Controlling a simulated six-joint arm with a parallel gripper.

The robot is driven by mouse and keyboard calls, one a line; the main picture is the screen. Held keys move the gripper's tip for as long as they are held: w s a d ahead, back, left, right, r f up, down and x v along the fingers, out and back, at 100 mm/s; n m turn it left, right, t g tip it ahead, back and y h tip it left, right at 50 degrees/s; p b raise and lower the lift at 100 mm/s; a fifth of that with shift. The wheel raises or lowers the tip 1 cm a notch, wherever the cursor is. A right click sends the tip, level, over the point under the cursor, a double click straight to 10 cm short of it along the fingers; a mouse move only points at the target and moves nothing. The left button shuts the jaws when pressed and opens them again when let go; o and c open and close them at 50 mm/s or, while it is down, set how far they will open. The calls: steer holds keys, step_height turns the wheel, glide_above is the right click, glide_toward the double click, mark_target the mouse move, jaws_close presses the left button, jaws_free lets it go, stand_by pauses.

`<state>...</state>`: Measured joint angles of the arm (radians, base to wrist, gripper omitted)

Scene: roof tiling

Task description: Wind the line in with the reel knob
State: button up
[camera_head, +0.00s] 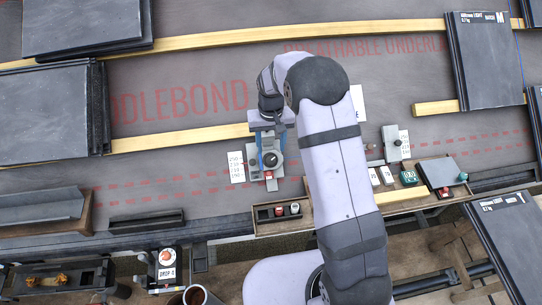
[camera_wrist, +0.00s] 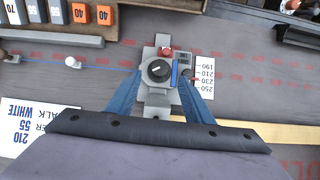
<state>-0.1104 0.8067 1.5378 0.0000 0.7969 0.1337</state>
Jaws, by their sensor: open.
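A grey line-reel device (camera_head: 271,172) lies on the dark underlay, left of my arm in the head view. In the wrist view the device (camera_wrist: 157,98) carries a round black knob (camera_wrist: 159,70) with a pale mark, and a small red part (camera_wrist: 166,52) beyond it. A blue line (camera_wrist: 105,66) runs left from the device past a white peg (camera_wrist: 72,62). My gripper (camera_wrist: 163,80) is open, its blue fingers apart on either side of the device. In the head view my gripper (camera_head: 268,127) is over the device's upper end. I cannot tell whether the fingers touch it.
A number card (camera_head: 236,167) lies beside the device. A wooden tray (camera_head: 280,216) with small red and white items is below it. Another grey block with a knob (camera_head: 396,143) stands to the right. Dark tiles (camera_head: 52,110) are stacked at the left; wooden battens (camera_head: 180,140) cross the underlay.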

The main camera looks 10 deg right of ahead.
mark_target(271, 159)
steer(key=shift+f, duration=3.3)
steer(key=c, duration=1)
